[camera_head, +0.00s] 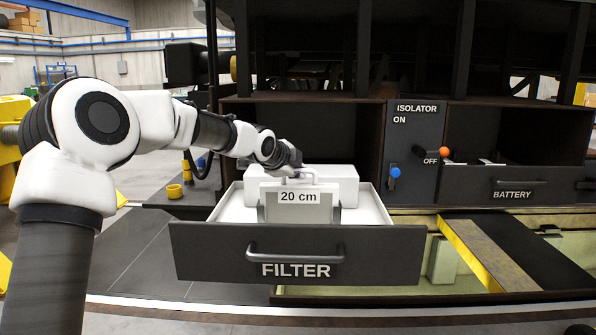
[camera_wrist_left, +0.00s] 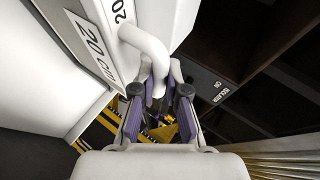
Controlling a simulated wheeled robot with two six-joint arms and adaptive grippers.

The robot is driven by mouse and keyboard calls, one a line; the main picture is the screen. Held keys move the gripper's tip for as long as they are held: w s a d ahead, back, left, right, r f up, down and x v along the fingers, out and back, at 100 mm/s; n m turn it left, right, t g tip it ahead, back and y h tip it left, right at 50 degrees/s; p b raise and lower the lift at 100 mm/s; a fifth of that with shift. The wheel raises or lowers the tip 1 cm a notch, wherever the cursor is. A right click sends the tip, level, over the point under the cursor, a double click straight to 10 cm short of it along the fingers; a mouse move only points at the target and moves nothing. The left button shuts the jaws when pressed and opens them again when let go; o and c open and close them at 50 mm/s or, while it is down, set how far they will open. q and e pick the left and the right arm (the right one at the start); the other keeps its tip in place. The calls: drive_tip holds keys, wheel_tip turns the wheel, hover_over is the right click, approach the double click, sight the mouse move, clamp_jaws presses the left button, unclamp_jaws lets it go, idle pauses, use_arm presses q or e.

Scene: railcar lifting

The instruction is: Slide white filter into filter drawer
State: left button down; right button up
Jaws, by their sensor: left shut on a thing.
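The filter drawer (camera_head: 215,255) is pulled open, with a dark front marked FILTER, a bar handle and a pale interior. The white filter (camera_head: 345,185) is a block with a "20 cm" label and a curved white handle; it shows within the drawer's outline in the head view. Whether it rests on the drawer floor or hangs above it, I cannot tell. It also shows in the left wrist view (camera_wrist_left: 85,70). My left gripper (camera_head: 290,165) is shut on the filter's handle (camera_wrist_left: 145,45), its purple-sided fingers on either side of it. My right gripper is out of view.
Right of the drawer is the isolator panel (camera_head: 411,165) with an orange knob (camera_head: 444,152) and a blue knob (camera_head: 394,172). The battery drawer (camera_head: 540,185) is further right. A dark shelf roof and posts stand above and behind. Yellow-black stripes show below the gripper in the wrist view.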

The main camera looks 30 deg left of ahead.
use_arm(q)
drive_tip(key=shift+f, duration=0.15)
drive_tip(key=c, duration=1.6)
unclamp_jaws()
drive_tip(key=o, duration=0.5)
drive_tip(key=v, duration=0.7)
drive_tip(key=shift+s, duration=0.2)
drive_tip(key=shift+s, duration=0.1)
